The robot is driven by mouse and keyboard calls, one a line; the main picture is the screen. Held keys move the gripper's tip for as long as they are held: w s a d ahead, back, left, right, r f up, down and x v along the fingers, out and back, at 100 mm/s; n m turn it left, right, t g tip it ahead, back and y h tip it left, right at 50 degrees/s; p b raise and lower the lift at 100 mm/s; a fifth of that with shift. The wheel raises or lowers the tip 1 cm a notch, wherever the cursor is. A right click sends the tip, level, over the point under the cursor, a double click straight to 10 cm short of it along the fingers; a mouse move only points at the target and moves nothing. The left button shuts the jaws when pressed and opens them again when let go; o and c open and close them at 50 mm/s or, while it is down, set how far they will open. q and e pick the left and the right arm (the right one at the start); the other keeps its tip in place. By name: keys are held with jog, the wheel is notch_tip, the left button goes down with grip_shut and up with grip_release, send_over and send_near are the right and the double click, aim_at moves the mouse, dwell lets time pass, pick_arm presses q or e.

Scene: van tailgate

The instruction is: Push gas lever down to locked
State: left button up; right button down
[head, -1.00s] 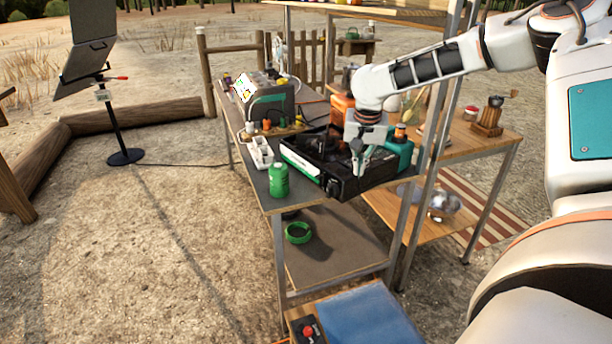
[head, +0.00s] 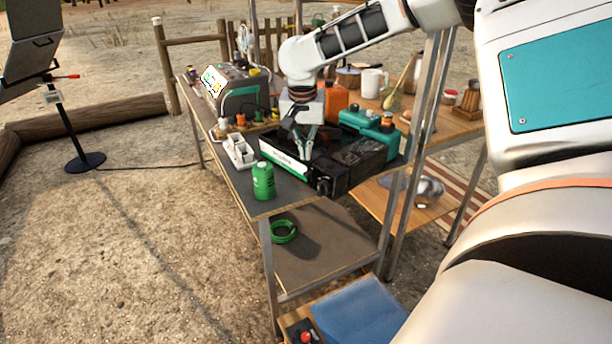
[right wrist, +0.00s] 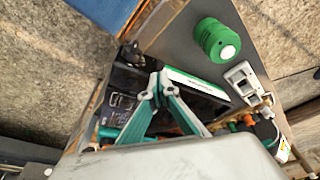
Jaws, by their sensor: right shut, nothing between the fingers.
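A black portable gas stove (head: 283,160) with a green-and-white front strip stands on the dark worktop (head: 252,207). It also shows in the right wrist view (right wrist: 205,94). My right gripper (head: 306,155) points down over the stove near its front, right of the middle. In the right wrist view the fingertips (right wrist: 160,82) are together and hold nothing, close to the stove's strip. I cannot tell whether they touch it. The gas lever is too small or hidden to make out, so its position is unclear. My left gripper is not in view.
A teal case (head: 368,126) is behind the stove. A power station (head: 233,92) stands at the far left. Metal posts (head: 400,205) rise at the right.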

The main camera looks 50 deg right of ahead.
aim_at(307, 174)
jog(key=b+x, duration=0.1)
jog(key=x, duration=0.3)
jog(key=shift+f, duration=0.25)
jog(key=shift+b+x, duration=0.35)
jog(key=shift+x, duration=0.7)
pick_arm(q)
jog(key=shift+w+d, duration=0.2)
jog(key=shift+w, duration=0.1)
pick_arm(e)
jog(key=shift+w, duration=0.1)
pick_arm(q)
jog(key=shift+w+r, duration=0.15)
